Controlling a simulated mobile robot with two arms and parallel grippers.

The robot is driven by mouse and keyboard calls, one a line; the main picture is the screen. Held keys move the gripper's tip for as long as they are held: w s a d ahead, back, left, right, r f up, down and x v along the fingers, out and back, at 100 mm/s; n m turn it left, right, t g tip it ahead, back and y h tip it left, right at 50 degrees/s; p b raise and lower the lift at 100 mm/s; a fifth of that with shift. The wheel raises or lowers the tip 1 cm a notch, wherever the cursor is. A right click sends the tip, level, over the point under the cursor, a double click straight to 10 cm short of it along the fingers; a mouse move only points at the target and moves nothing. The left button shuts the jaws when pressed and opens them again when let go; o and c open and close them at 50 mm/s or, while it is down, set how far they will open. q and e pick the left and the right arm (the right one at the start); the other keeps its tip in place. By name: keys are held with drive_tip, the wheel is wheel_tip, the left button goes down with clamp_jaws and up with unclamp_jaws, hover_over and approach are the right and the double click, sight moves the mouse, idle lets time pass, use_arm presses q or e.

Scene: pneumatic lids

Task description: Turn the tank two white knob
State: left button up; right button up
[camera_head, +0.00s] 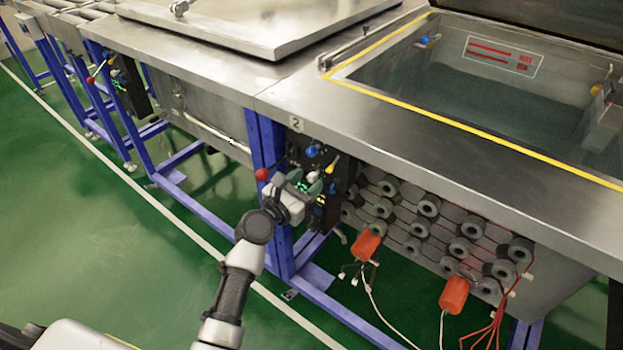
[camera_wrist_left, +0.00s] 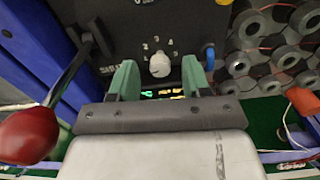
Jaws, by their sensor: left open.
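The white knob (camera_wrist_left: 160,65) sits on a black control panel (camera_wrist_left: 150,20), with printed numbers around it in the left wrist view. My left gripper (camera_wrist_left: 159,78) is open, with one green finger on each side of the knob; I cannot tell whether either touches it. In the head view the left gripper (camera_head: 312,184) is at the front of the black panel (camera_head: 341,165), below the "2" label (camera_head: 296,124) on the tank's frame. My right gripper is not in view.
A red-ball lever (camera_wrist_left: 28,136) stands left of the gripper, and a blue part (camera_wrist_left: 209,57) is on the panel's right. A blue frame post (camera_head: 268,145) stands beside the panel. Orange connectors (camera_head: 367,245) with cables hang lower right. The green floor is clear at left.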

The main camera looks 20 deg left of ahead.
use_arm(q)
drive_tip(key=shift+x, duration=1.1)
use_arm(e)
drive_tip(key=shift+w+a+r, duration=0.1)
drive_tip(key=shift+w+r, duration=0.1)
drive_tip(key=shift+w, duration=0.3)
use_arm(q)
clamp_jaws()
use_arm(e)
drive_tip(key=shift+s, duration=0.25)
use_arm(q)
drive_tip(key=shift+m, duration=0.3)
